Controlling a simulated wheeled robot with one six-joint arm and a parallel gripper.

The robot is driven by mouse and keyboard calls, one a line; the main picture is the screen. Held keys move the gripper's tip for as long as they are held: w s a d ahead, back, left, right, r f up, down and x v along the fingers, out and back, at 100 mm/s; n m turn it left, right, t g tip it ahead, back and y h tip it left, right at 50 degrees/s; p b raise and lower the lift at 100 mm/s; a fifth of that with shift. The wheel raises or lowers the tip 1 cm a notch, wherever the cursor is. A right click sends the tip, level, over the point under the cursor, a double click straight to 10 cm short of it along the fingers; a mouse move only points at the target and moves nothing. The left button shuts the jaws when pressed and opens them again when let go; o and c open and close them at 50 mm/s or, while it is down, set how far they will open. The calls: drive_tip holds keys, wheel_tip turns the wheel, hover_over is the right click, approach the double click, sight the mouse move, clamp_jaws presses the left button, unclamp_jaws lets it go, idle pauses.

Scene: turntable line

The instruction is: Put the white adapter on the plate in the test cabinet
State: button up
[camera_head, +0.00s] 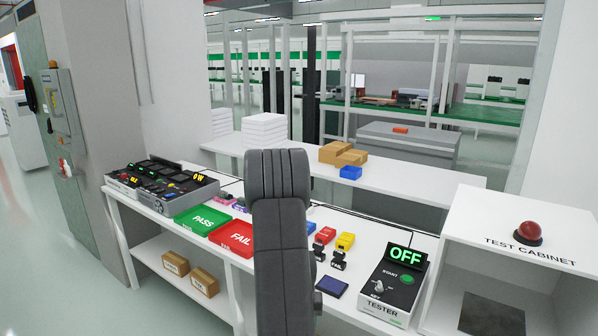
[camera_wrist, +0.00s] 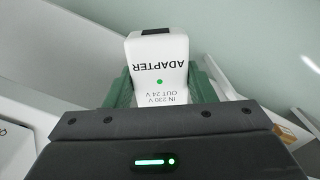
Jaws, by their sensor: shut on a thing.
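The white adapter (camera_wrist: 158,62) sits between the green fingers of my gripper (camera_wrist: 160,88) in the wrist view. My gripper is shut on it; its printed label appears upside down and a small green dot shows on it. The test cabinet (camera_head: 555,222) is a white box at the right in the head view, with a red button (camera_head: 528,232) on top and an open front. A dark plate (camera_head: 490,316) lies on its floor. In the head view my own arm rises in the middle, and neither the gripper nor the adapter shows there.
A tester (camera_head: 392,285) reading OFF stands left of the cabinet. A green PASS tray (camera_head: 202,218), a red FAIL tray (camera_head: 235,236) and small coloured blocks (camera_head: 345,241) lie on the white table. A dark blue pad (camera_head: 332,287) lies near its front edge.

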drive_tip(key=shift+s+a+f, duration=0.1)
drive_tip(key=shift+a+f, duration=0.15)
drive_tip(key=shift+f, duration=0.2)
drive_tip(key=shift+s+a+f, duration=0.1)
drive_tip(key=shift+a+f, duration=0.15)
drive_tip(key=shift+f, duration=0.2)
drive_tip(key=shift+d+f+b, duration=0.1)
drive_tip(key=shift+f+b, duration=0.25)
drive_tip(key=shift+b, duration=0.4)
